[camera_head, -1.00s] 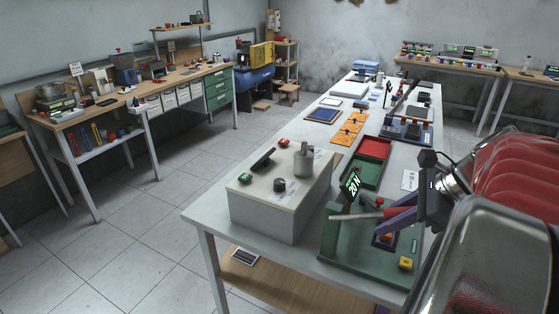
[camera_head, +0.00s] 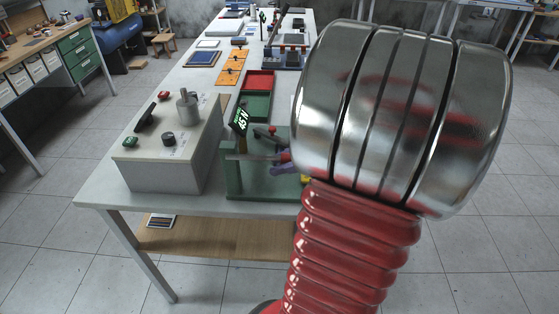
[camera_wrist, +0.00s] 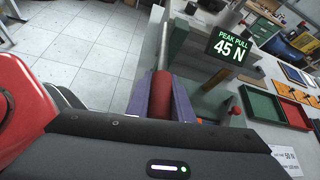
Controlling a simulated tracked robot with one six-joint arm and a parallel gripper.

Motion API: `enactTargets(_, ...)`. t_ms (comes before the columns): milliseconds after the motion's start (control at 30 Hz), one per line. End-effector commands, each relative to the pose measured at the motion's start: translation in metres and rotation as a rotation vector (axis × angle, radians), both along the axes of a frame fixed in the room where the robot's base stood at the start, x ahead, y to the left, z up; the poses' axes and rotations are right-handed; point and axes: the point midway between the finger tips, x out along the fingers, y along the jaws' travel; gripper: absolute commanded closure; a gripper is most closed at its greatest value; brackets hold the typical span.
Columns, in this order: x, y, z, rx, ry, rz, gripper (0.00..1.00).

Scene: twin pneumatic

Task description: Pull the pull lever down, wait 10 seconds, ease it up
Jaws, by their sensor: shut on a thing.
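The pull lever is a pale metal rod (camera_wrist: 163,42) with a red grip (camera_wrist: 160,94). In the wrist view my gripper (camera_wrist: 160,100) has its purple fingers on either side of this grip, shut on it. In the head view the purple fingers (camera_head: 284,169) show only partly, beside my arm, and the rod (camera_head: 245,157) reaches left from them. The lever belongs to a green stand (camera_head: 236,182) on the white table. Its display (camera_wrist: 230,47) reads "PEAK PULL 45 N". My arm hides the stand's right part in the head view.
A pale box with knobs (camera_head: 165,160) stands close left of the stand. A red tray (camera_head: 259,80) and a green tray (camera_head: 255,105) lie behind it. A printed card (camera_wrist: 285,160) shows a 50 N figure. Tiled floor is free in front.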

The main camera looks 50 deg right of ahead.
Motion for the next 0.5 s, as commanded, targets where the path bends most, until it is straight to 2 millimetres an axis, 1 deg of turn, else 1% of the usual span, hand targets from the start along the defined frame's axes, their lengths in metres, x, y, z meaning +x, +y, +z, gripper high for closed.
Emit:
enactTargets(300, -0.0021, 0.0006, -0.0025, 0.0, 0.007, 0.001, 1.0)
enactTargets(333, -0.0022, 0.0005, -0.0026, 0.001, 0.007, 0.002, 0.78)
enactTargets(500, -0.0015, 0.0002, -0.0017, 0.0, 0.005, 0.001, 0.66)
